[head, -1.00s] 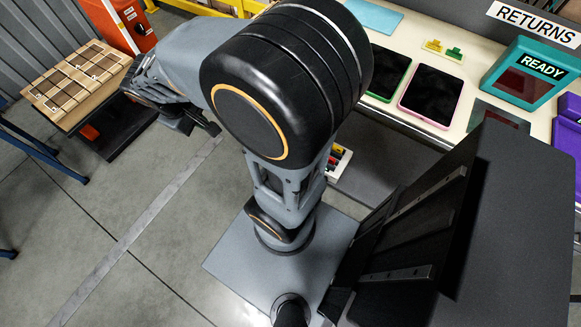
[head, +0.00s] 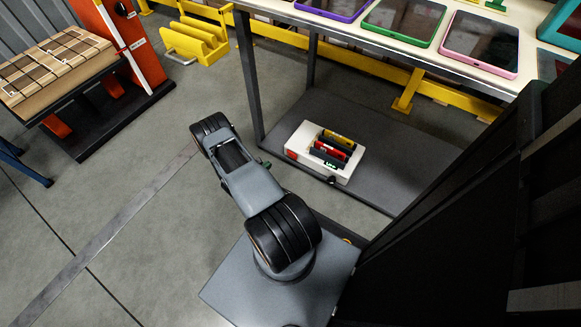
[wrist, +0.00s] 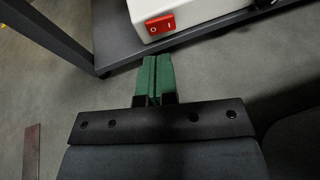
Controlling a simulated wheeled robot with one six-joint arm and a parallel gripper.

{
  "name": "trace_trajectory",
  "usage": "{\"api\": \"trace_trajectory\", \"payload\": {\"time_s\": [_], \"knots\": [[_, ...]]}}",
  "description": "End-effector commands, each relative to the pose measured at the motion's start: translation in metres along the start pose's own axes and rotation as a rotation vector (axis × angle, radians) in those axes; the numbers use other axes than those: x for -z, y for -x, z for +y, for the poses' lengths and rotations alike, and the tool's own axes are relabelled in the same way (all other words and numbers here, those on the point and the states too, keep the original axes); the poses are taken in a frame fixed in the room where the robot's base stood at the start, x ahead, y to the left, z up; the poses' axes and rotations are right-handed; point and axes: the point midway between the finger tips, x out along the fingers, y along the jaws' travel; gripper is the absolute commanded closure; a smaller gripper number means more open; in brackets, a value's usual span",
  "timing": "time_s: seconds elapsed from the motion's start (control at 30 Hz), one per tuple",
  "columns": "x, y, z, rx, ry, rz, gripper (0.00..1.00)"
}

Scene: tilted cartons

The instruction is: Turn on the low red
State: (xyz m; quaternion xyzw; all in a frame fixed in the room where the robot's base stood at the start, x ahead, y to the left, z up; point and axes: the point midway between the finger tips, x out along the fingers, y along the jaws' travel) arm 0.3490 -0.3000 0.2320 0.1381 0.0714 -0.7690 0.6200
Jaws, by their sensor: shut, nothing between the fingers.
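A red rocker switch (wrist: 160,24) marked O and I sits on the side of a white box (wrist: 202,14) in the wrist view. In the head view the white box (head: 300,143) stands on the low grey shelf under the table, and its red switch (head: 292,155) shows at its left front. My gripper (wrist: 153,60) has green fingers pressed together and empty, pointing at the box just below the switch in the picture. A gap seems to remain between fingertips and switch. In the head view my arm mostly hides the gripper.
The low shelf (head: 388,165) has a dark table leg (head: 248,80) at its left. Tablets, one with a green frame (head: 403,22), lie on the tabletop above. A yellow rack (head: 197,42) stands behind. Grey floor (head: 150,150) is open to the left.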

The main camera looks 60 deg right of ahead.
Motion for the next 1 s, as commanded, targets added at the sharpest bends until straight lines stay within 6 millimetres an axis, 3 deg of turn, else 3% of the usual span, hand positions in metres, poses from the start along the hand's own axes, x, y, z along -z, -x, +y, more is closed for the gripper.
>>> {"api": "trace_trajectory", "payload": {"time_s": [0.03, 0.23, 0.73, 1.0], "knots": [[0.022, -0.008, -0.008, -0.013, 0.026, -0.001, 1.0], [0.05, -0.018, -0.021, -0.05, 0.076, 0.001, 1.0], [0.053, -0.024, -0.022, -0.053, 0.081, 0.001, 1.0], [0.056, -0.065, -0.021, -0.049, 0.078, 0.0, 1.0]]}}
